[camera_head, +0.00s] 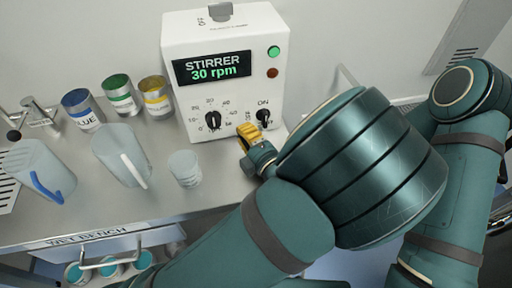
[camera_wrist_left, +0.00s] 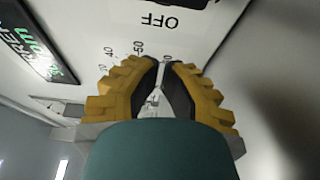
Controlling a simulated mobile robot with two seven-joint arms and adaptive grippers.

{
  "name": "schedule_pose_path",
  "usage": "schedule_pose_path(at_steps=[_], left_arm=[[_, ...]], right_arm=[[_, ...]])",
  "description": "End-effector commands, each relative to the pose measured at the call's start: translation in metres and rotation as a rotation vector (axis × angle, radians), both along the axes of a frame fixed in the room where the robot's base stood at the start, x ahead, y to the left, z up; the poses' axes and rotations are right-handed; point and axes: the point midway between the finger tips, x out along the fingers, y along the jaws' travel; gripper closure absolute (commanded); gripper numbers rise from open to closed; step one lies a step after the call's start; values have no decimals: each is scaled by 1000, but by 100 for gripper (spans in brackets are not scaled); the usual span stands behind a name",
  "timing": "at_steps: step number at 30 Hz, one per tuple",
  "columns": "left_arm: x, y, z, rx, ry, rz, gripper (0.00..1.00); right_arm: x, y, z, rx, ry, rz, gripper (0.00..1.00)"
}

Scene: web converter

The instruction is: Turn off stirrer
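The stirrer (camera_head: 225,70) is a white box at the back of the bench. Its black display (camera_head: 212,68) reads "STIRRER 30 rpm" in the head view. A black on/off knob (camera_head: 264,116) sits low on its front right, under the word ON. My left gripper (camera_head: 249,135), with yellow fingers, is just below and left of this knob, apart from it. In the left wrist view the fingertips (camera_wrist_left: 165,63) come close together with nothing held. The upside-down word OFF and part of the dark knob (camera_wrist_left: 186,3) lie beyond them. My right gripper is out of view.
A dark speed dial (camera_head: 212,119) is left of the gripper. Green (camera_head: 274,51) and red (camera_head: 272,72) buttons are above the knob. Blue, green and yellow cans (camera_head: 121,96), jugs (camera_head: 120,154) and a clear cup (camera_head: 185,168) stand on the bench to the left.

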Motion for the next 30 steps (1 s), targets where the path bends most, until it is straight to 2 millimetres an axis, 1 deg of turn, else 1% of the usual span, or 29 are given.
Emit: schedule_pose_path(at_steps=[1, 3, 6, 9, 15, 30], left_arm=[[8, 7, -2, -2, -1, 3, 100], [18, 15, -2, -2, -1, 4, 100], [23, -5, -1, -3, -4, -5, 100], [26, -16, -1, -3, -4, -4, 100], [29, -25, 0, -2, -1, -2, 100], [29, -26, 1, -17, -6, -1, 100]], right_arm=[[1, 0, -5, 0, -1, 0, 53], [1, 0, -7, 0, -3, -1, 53], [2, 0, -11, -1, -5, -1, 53], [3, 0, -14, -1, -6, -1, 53], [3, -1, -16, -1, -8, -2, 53], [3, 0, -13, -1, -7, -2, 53]])
